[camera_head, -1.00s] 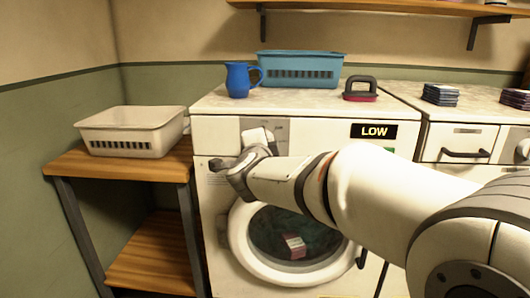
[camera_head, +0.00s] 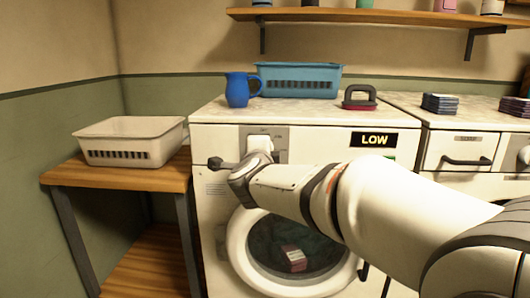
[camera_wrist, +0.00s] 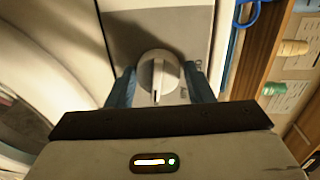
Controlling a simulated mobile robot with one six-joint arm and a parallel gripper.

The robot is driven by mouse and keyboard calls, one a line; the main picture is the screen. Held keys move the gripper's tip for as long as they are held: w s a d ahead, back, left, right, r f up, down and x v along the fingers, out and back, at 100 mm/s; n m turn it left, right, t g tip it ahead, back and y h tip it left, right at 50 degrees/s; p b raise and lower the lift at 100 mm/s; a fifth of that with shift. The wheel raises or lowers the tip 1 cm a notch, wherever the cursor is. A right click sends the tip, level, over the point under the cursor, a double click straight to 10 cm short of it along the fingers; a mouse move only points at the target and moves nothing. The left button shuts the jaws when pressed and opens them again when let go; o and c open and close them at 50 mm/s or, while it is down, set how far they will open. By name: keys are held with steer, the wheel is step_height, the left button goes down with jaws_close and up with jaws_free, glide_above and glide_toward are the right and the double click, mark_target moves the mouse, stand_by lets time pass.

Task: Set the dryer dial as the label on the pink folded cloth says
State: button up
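The dryer (camera_head: 300,180) is white, with a round glass door. A small pinkish folded cloth (camera_head: 293,258) with a pale patch shows through the glass; any writing on it is too small to read. A black display reading LOW (camera_head: 374,139) is on the front panel. In the wrist view, the round pale dial (camera_wrist: 157,75) has a raised grip bar with a dark line, pointing down the picture. My gripper (camera_wrist: 158,78) is open, its blue fingers on either side of the dial with small gaps. My arm covers part of the dryer front.
On the dryer top stand a blue jug (camera_head: 238,90), a blue basket (camera_head: 300,80) and a red-based, dark-handled object (camera_head: 359,97). A cream basket (camera_head: 130,140) sits on a wooden table (camera_head: 110,174) at left. A wall shelf (camera_head: 390,16) runs above.

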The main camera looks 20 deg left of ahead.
steer(key=o, duration=0.4)
steer(key=p+v, duration=0.1)
steer(key=v, duration=0.6)
steer(key=shift+s+d, duration=0.2)
steer(key=shift+s, duration=0.1)
steer(key=shift+r+p, duration=0.15)
steer(key=shift+p, duration=0.2)
